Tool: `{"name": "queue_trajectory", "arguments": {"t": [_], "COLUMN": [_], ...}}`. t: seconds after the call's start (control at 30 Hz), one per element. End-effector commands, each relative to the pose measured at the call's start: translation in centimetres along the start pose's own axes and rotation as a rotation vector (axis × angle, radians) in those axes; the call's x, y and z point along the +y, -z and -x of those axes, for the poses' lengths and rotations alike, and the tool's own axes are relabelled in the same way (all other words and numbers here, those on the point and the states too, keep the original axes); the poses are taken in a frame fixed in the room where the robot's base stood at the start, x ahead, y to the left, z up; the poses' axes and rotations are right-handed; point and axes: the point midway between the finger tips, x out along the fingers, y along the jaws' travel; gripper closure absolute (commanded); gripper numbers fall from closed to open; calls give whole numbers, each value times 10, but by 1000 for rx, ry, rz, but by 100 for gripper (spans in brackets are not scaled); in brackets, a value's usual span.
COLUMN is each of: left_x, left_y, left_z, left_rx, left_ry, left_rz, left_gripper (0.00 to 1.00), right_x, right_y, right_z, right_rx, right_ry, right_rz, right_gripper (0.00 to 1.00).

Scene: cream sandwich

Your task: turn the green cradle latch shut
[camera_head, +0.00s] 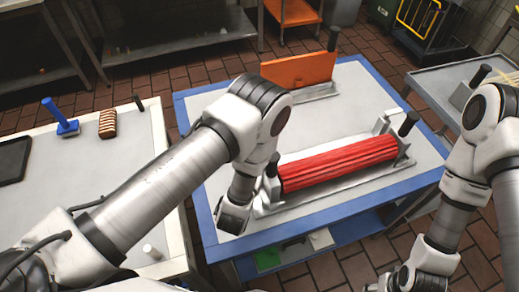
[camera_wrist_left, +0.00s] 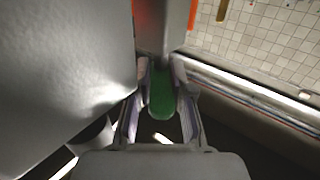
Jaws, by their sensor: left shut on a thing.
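The green cradle latch (camera_wrist_left: 161,98) shows in the left wrist view as a small rounded tab between the two fingers. My left gripper (camera_wrist_left: 161,72) is shut on it, with one pale finger on each side. In the head view the latch is hidden by my left arm and gripper (camera_head: 235,214), at the left end of the cradle. The grey metal cradle (camera_head: 345,184) lies on the blue-edged table and holds a long red ribbed roll (camera_head: 338,162). My right arm shows at the right, but its fingers are out of view.
An orange panel (camera_head: 298,69) stands at the back of the blue-edged table (camera_head: 212,95). A white table (camera_head: 95,175) at left carries a blue-handled tool (camera_head: 66,126), a brown ridged block (camera_head: 107,123) and a dark tray (camera_head: 12,160). A grey cart (camera_head: 430,82) stands at right.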

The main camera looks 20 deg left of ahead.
Motion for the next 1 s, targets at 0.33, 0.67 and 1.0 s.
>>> {"name": "queue_trajectory", "arguments": {"t": [0.33,0.67,1.0], "left_x": [0,-1,-4], "left_y": [1,-9,-12], "left_z": [0,-1,-1], "left_rx": [2,2,4], "left_ry": [-1,-36,-155], "left_rz": [1,-1,0], "left_gripper": [54,54,54], "right_x": [0,0,1], "right_y": [0,0,0], "right_z": [0,-37,-121], "right_rx": [0,0,0], "right_ry": [0,0,0], "right_rz": [0,0,0], "right_gripper": [45,45,45]}}
